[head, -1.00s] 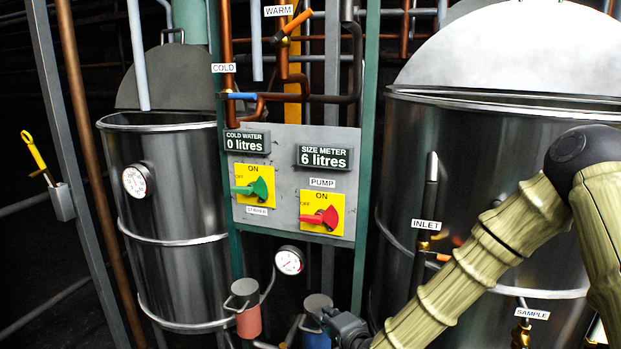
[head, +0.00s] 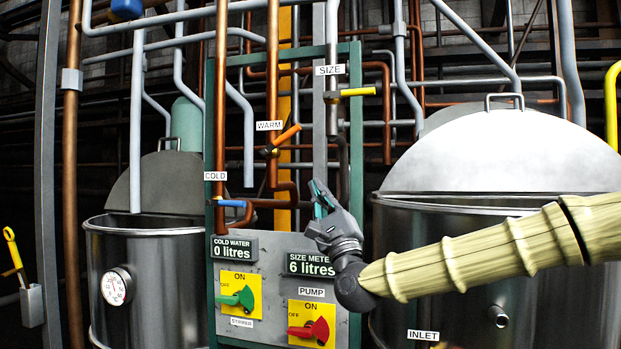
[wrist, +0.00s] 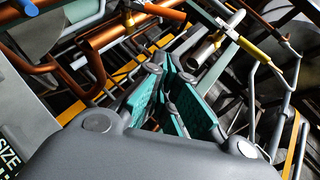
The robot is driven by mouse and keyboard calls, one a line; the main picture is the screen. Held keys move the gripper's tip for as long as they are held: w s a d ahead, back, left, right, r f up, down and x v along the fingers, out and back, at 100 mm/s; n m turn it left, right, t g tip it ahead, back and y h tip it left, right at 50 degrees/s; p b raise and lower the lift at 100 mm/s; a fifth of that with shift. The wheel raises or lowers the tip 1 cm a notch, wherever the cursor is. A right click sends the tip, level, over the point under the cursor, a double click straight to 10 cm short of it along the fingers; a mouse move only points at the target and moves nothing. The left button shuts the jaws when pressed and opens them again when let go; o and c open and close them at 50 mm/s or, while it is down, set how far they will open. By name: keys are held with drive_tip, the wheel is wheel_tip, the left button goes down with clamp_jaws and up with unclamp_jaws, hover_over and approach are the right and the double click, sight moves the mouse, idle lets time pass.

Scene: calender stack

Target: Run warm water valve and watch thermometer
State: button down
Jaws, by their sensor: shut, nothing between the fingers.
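The warm water valve has an orange handle (head: 285,138) and hangs below the WARM label (head: 269,125). The handle slants up to the right. It also shows at the top of the wrist view as an orange handle (wrist: 160,11). The round white thermometer dial (head: 115,287) is on the left steel tank; its reading is too small to tell. My gripper (head: 319,193) is shut and empty, with teal finger pads (wrist: 172,98). It is in front of the panel frame, below and right of the orange handle and apart from it.
The blue COLD handle (head: 230,203) is left of the warm valve. The yellow SIZE handle (head: 357,92) is above right. Display boxes (head: 312,265) and green (head: 238,298) and red (head: 312,330) switches are below. Steel tanks (head: 150,235) (head: 470,208) flank the panel.

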sight(281, 140)
drive_tip(key=s+a+r+p+x, duration=0.1)
drive_tip(key=p+x, duration=0.5)
drive_tip(key=x, duration=0.6)
drive_tip(key=shift+s+a, duration=0.3)
drive_tip(key=shift+s, duration=0.25)
drive_tip(key=shift+r, duration=0.1)
drive_tip(key=shift+d+r, duration=0.1)
drive_tip(key=shift+d, duration=0.05)
